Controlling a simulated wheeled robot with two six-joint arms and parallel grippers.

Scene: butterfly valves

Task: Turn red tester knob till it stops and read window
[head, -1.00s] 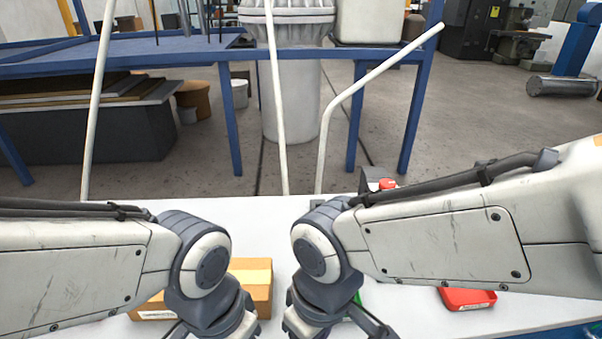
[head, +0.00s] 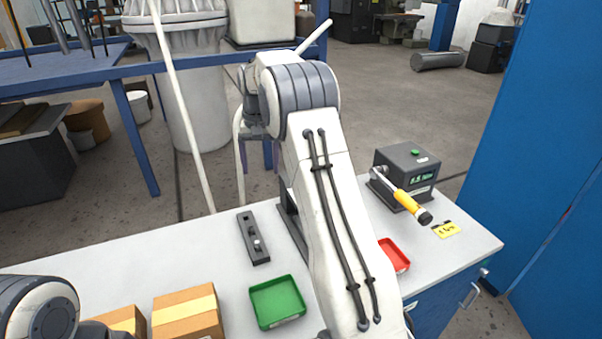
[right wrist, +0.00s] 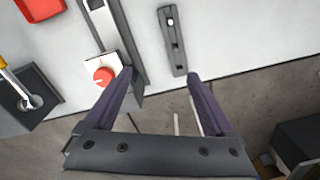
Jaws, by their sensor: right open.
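The red knob (right wrist: 103,75) sits on a white square plate in the right wrist view, at the end of a long grey tester (right wrist: 122,40). In the head view my arm hides the knob; part of the dark tester body (head: 290,218) shows beside the arm. My right gripper (right wrist: 160,82) is open and empty. Its left finger in the wrist view appears beside the knob's plate; I cannot tell its height or any contact. The gripper also shows in the head view (head: 260,160), beyond the table's back edge. No readable window shows. My left gripper is out of view.
A dark holed strip (head: 253,238) lies left of the tester. A green tray (head: 277,302), a red tray (head: 393,257) and cardboard boxes (head: 188,314) stand nearer. At right are a display box (head: 408,168) and a yellow-handled wrench (head: 407,200).

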